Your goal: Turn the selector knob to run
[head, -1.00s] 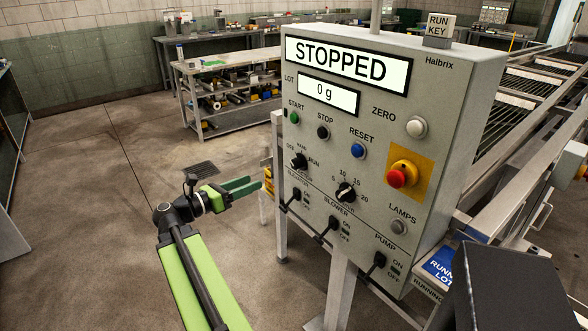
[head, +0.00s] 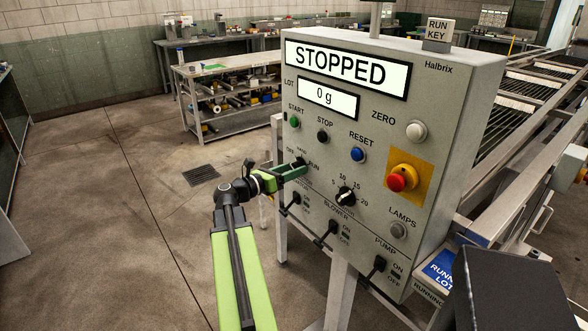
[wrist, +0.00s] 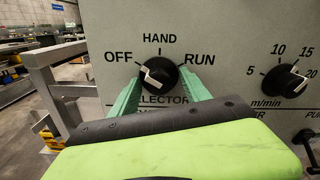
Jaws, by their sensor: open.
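The selector knob (wrist: 158,76) is black with a white pointer bar and sits on the grey control panel (wrist: 215,30). Its bar tilts up and left, toward the OFF label; HAND is above it and RUN at its right. My gripper (wrist: 160,80) is open, with one green finger at the knob's left and the other at its right. I cannot tell whether either finger touches it. In the head view my gripper (head: 300,168) is at the panel's left side and partly covers the knob and its lower label. The panel's upper display (head: 347,68) reads STOPPED.
Close to the right of the knob is the speed dial (head: 346,195). START, STOP and RESET buttons sit above, and switches for elevator, blower and pump below. A red emergency button (head: 397,180) is farther right. Open floor lies left of the panel.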

